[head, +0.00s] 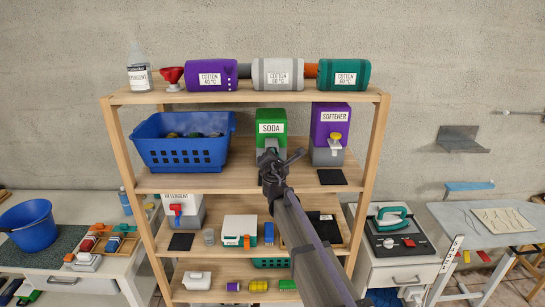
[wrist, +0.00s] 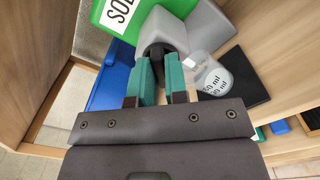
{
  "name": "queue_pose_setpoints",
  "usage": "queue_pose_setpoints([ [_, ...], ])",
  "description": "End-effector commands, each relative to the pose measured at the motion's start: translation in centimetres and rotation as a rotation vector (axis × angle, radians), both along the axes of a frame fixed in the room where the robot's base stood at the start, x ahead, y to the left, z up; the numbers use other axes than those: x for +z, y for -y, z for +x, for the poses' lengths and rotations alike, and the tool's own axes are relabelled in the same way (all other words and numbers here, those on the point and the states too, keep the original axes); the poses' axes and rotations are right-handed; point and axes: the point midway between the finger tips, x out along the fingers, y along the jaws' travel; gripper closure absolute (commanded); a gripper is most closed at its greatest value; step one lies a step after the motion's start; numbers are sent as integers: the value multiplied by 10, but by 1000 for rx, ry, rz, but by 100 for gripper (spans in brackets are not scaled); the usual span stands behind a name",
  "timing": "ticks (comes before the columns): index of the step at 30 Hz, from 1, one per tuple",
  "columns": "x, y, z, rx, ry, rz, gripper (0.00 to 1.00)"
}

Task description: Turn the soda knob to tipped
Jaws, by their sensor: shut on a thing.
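The soda dispenser (head: 270,114) is a green box with a SODA label on the middle shelf. In the wrist view its green body (wrist: 110,20) and grey spout block (wrist: 161,28) show at the top, tilted in the picture. My gripper (head: 272,158) is in front of the dispenser and hides its lower part in the head view. In the wrist view my gripper's teal fingers (wrist: 160,75) are shut on the dark soda knob (wrist: 154,53), mostly hidden between them. The knob's exact angle is hard to tell.
A clear measuring cup (wrist: 211,77) marked in ml stands close beside the fingers on a black mat (wrist: 246,75). The softener dispenser (head: 330,128) is to the right, a blue basket (head: 182,145) to the left. Wooden shelf posts (head: 368,195) flank the shelf.

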Motion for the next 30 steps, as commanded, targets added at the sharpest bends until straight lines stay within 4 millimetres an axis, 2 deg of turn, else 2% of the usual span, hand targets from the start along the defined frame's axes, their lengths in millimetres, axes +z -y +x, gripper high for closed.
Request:
queue_pose_setpoints([
  [18,-2,1,0,0,-59,557,100],
  [30,-3,1,0,0,-80,763,100],
])
